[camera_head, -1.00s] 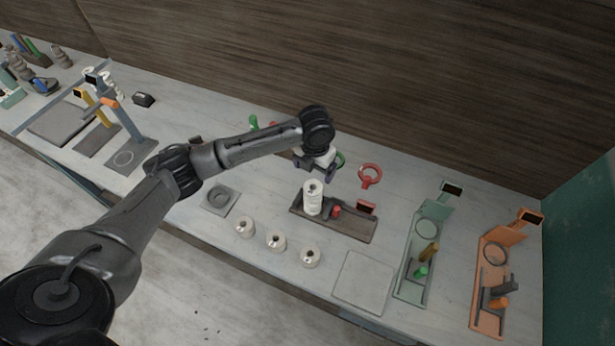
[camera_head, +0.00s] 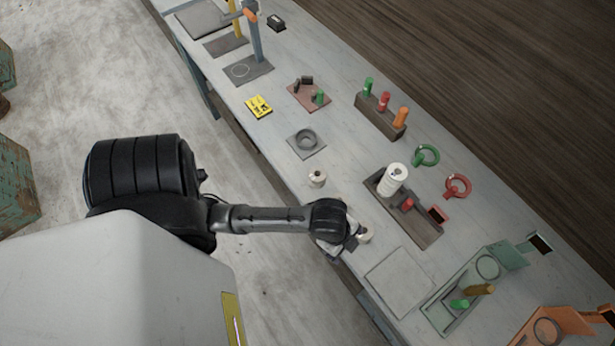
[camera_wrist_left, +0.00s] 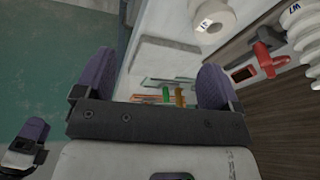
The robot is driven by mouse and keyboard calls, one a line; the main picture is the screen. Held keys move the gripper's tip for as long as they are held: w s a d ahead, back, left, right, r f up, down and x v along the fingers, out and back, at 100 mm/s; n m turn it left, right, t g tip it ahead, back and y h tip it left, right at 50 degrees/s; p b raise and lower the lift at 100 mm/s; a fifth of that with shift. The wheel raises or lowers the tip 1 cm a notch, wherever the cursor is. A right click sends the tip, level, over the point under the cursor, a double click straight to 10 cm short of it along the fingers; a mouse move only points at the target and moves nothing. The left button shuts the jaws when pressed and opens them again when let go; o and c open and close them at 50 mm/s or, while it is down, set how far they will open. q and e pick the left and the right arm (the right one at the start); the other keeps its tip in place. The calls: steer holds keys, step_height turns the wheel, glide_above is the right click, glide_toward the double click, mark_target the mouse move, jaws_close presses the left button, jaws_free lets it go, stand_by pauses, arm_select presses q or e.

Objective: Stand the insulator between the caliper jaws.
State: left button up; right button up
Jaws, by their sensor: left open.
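A tall white ribbed insulator (camera_head: 394,180) stands upright in a long dark fixture (camera_head: 428,233) with a red knob (camera_head: 407,205), which looks like the caliper. The insulator's edge also shows in the left wrist view (camera_wrist_left: 308,30), beside the red part. My left gripper (camera_head: 330,250) is at the bench's front edge, apart from the insulator and mostly hidden under its wrist. In the left wrist view the gripper (camera_wrist_left: 155,85) is open, nothing between its purple pads. A similar purple-padded finger at that view's lower left seems to be my right gripper (camera_wrist_left: 28,140); its opening cannot be judged.
Short white spools stand along the front edge, one clear of my arm (camera_head: 317,178) and one beside my gripper (camera_head: 364,235). A flat grey plate (camera_head: 400,280) lies bare to the right. Red (camera_head: 457,187) and green (camera_head: 427,155) rings stand behind the fixture.

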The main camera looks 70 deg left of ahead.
arm_select(q)
steer(key=s+a+r+n+y, duration=0.1)
steer(key=s+a+n, duration=0.2)
steer(key=s+n, duration=0.5)
steer(key=shift+s+a+r+n+t+y, duration=0.15)
steer(key=shift+s+a+n+t+y, duration=0.2)
steer(key=shift+n, duration=0.55)
